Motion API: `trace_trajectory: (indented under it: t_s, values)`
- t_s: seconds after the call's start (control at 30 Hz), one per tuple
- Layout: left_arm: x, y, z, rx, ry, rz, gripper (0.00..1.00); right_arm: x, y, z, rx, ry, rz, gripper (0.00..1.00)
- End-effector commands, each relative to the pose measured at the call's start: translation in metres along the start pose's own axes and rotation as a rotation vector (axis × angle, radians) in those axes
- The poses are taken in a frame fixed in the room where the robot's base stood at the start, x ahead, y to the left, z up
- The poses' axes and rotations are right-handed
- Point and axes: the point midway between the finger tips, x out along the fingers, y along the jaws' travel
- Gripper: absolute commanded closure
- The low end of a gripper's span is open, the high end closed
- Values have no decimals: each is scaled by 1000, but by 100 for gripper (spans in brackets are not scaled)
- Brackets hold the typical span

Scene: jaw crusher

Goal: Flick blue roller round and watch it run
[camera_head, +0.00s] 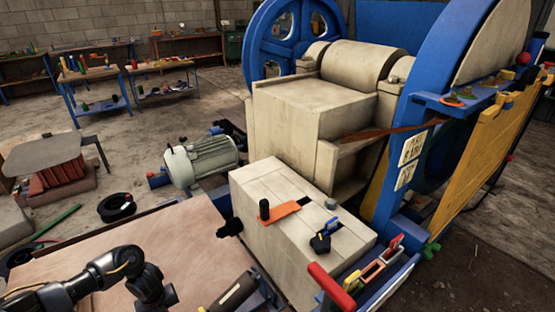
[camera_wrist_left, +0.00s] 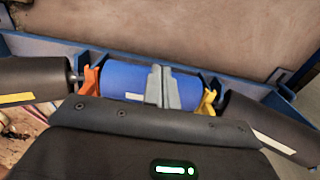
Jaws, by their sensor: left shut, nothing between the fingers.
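The blue roller (camera_wrist_left: 128,82) lies in the left wrist view between an orange bracket (camera_wrist_left: 91,80) and a yellow bracket (camera_wrist_left: 209,102). My left gripper (camera_wrist_left: 163,70) has its grey fingers together and empty. They overlap the right part of the blue roller in this view; I cannot tell whether they touch it. In the head view my left arm enters at the lower left and its gripper is not clearly visible. The blue roller is not visible there. My right gripper is in neither view.
Black rollers flank the blue one, at left (camera_wrist_left: 30,80) and right (camera_wrist_left: 270,128), within a blue frame (camera_wrist_left: 50,45). A brown board (camera_wrist_left: 220,35) lies beyond. In the head view, the beige crusher housing (camera_head: 300,115) and a beige box (camera_head: 290,235) stand right of my arm.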

Motion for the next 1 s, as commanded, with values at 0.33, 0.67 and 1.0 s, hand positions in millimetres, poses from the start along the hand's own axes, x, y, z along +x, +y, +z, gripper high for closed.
trace_trajectory:
  t_s: [0.33, 0.67, 1.0]
  values:
    - [8, 0, 0, -1, 1, 0, 100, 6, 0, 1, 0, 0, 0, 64]
    - [16, 0, 0, 0, 1, 0, 100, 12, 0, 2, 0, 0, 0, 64]
    - [1, 2, -61, 6, 9, 2, 100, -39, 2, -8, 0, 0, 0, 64]
